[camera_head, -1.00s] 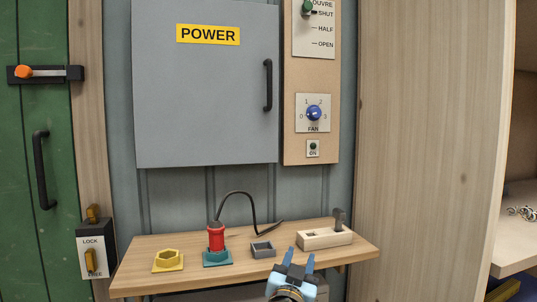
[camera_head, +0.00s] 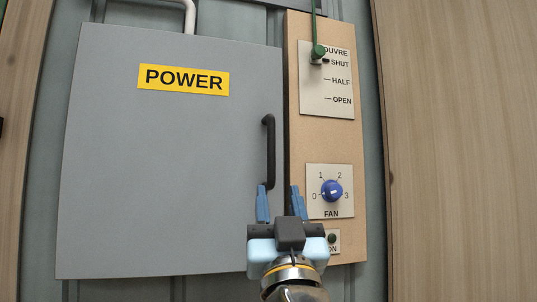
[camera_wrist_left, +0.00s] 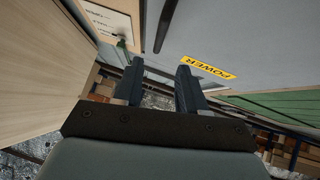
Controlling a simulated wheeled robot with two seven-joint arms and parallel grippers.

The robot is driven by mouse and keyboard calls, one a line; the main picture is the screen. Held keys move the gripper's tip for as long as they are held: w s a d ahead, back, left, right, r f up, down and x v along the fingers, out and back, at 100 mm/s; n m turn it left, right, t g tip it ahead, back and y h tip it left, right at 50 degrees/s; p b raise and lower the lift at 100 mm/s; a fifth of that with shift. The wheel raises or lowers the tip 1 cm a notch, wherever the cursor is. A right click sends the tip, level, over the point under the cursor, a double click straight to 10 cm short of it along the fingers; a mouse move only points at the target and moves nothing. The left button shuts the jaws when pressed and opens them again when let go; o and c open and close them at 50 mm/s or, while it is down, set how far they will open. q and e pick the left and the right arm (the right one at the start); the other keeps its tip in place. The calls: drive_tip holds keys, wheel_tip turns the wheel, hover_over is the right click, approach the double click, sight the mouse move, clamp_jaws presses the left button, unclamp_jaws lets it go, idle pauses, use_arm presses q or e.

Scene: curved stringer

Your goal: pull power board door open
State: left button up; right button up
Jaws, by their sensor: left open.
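The power board door (camera_head: 160,200) is a large grey panel with a yellow POWER label (camera_head: 183,79); it looks shut. Its black upright bar handle (camera_head: 269,152) is near the right edge. My left gripper (camera_head: 279,203) is open, with its blue fingers pointing up around the lower end of the handle in the picture; depth to the door is hard to tell. In the left wrist view the open fingers (camera_wrist_left: 160,72) are empty, and the handle (camera_wrist_left: 166,26) lies beyond their tips, apart from them. My right gripper is out of view.
Right of the door is a wooden panel with a louvre lever (camera_head: 318,51), a blue fan knob (camera_head: 332,190) and a green button (camera_head: 332,239), close to my gripper. A wooden wall (camera_head: 460,150) stands farther right. A pale pipe (camera_head: 188,12) runs above the door.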

sight(272, 152)
use_arm(q)
drive_tip(key=p+x, duration=0.4)
drive_tip(key=x, duration=0.9)
drive_tip(key=shift+w+r+p, duration=0.1)
drive_tip(key=shift+r+p, duration=0.05)
drive_tip(key=shift+p, duration=0.25)
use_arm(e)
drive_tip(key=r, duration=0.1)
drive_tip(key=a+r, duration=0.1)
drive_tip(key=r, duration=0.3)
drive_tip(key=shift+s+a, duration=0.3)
use_arm(q)
drive_tip(key=shift+c, duration=0.3)
clamp_jaws()
